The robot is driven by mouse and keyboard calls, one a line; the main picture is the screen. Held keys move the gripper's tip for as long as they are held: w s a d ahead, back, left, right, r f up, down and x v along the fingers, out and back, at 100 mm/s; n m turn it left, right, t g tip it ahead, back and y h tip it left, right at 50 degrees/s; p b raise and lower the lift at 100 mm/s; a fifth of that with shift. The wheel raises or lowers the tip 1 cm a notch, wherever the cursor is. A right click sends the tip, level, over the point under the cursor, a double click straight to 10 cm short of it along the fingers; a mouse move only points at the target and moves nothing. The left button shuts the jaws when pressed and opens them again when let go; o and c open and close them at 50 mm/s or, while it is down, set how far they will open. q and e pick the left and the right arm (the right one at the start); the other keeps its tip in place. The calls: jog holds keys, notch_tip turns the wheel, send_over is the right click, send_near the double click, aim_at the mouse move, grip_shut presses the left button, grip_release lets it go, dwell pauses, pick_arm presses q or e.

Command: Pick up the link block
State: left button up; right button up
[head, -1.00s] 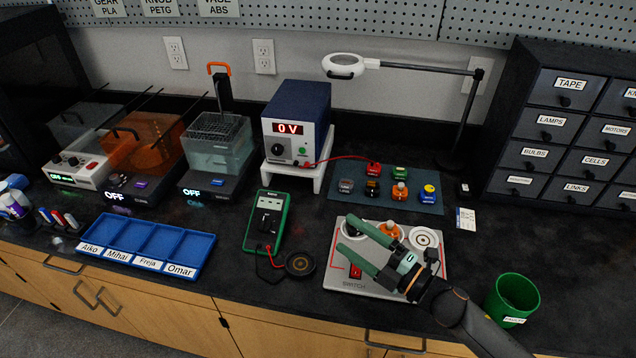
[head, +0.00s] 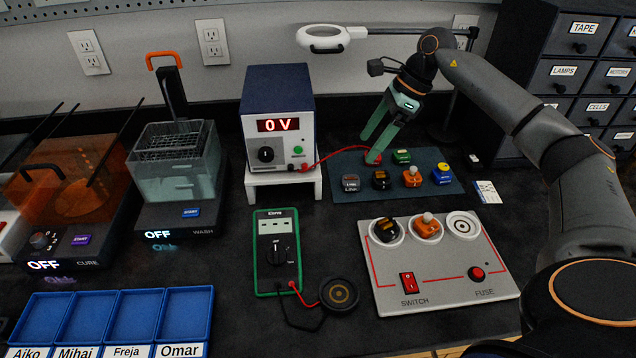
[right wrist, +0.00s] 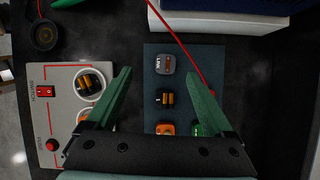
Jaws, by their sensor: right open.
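The link block (head: 350,183) is a small grey block with a dark label, at the front left corner of the blue-grey mat (head: 400,192). It also shows in the right wrist view (right wrist: 166,64), upper middle on the mat. My right gripper (head: 370,150) has green fingers, spread and empty, pointing down above the mat's back left part. In the right wrist view the link block appears between and slightly beyond the two fingertips (right wrist: 158,76), apart from both. One finger hides most of the red block with the wire. My left gripper is not in view.
The mat also holds a black-and-copper block (head: 381,180), an orange block (head: 412,177), a blue block (head: 443,174) and a green block (head: 402,157). A red wire (head: 335,156) runs from the power supply (head: 278,115) to the mat. A switch panel (head: 440,265) lies in front.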

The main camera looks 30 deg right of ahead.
jog(key=d, duration=0.2)
send_near(347, 180)
jog(key=shift+a+f+h+b, duration=0.4)
jog(key=shift+a+f, duration=0.05)
jog(key=shift+f, duration=0.35)
jog(key=x, duration=0.6)
jog(key=shift+w+a+f, duration=0.1)
jog(key=shift+w+a, duration=0.1)
jog(key=shift+w, duration=0.05)
grip_shut()
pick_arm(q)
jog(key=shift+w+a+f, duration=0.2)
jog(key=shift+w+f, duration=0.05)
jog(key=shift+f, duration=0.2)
